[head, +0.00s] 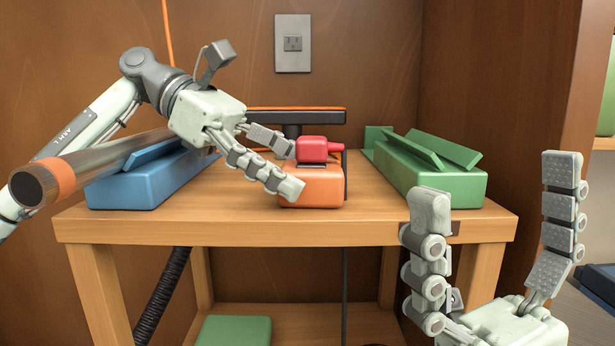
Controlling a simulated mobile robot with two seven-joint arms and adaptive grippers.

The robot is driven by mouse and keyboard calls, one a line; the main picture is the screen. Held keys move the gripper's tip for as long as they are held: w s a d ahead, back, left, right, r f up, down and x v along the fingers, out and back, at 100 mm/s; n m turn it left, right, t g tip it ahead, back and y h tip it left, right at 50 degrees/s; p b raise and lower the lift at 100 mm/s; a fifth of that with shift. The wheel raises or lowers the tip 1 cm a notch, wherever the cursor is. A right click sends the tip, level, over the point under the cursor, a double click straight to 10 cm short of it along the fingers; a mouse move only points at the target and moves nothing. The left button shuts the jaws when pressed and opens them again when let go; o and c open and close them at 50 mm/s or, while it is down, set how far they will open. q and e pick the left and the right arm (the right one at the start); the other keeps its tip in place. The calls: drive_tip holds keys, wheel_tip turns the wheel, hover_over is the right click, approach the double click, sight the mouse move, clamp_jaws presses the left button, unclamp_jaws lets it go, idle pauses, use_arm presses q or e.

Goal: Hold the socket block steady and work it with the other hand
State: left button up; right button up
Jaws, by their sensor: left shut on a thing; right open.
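The orange socket block (323,188) sits on the wooden table near its middle. A red piece (312,150) with a narrow end pointing right rests on top of it, over a dark slot-like strip. My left gripper (288,168) reaches in from the left and is shut on the block, one finger on its near side and the other behind. The near finger hides the block's left part. My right gripper (497,185) is open and empty, fingers up, in front of the table's right edge and apart from the block.
A blue holder (150,185) stands left and a green holder (430,180) right on the table (230,228). A dark bar with orange trim (297,115) stands behind the block. A brown rod (100,165) crosses the left front. A wall outlet (292,44) is behind.

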use_arm(q)
drive_tip(key=o, duration=1)
drive_tip(key=shift+c, duration=0.2)
drive_tip(key=v, duration=1.2)
drive_tip(key=shift+f, duration=0.1)
